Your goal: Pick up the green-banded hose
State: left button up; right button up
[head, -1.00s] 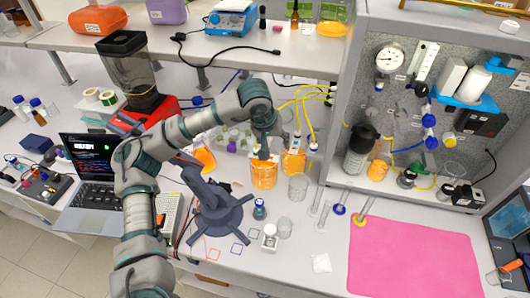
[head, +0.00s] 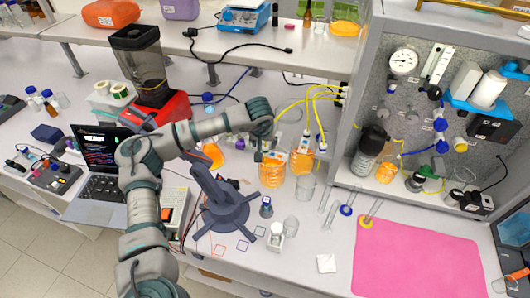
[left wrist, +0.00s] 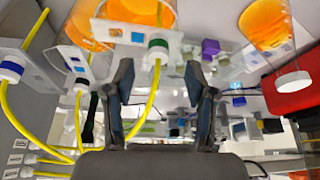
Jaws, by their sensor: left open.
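The green-banded hose (left wrist: 158,50) is yellow, with a white and dark green end fitting, in the left wrist view. Its end is at the top middle, just beyond and between my fingertips. My left gripper (left wrist: 161,85) is open and empty, with one finger either side of the hose's line. In the head view my left gripper (head: 263,150) hangs just above an orange-filled beaker (head: 272,174). There the green band is too small or hidden to make out. My right gripper is in neither view.
Two more yellow hoses are close by in the left wrist view, one with a blue band (left wrist: 12,68). A second orange beaker (head: 301,163) and an empty beaker (head: 305,187) stand to the right. A dark blue-grey stand (head: 222,205) is left.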

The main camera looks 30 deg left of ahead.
aim_at(265, 147)
pick_arm(q)
jog(key=x, duration=0.4)
jog(key=shift+f, duration=0.15)
jog(key=shift+s+d, duration=0.1)
jog(key=shift+d, duration=0.1)
jog(key=c, duration=0.9)
jog(key=shift+a, duration=0.1)
jog(key=shift+c, duration=0.3)
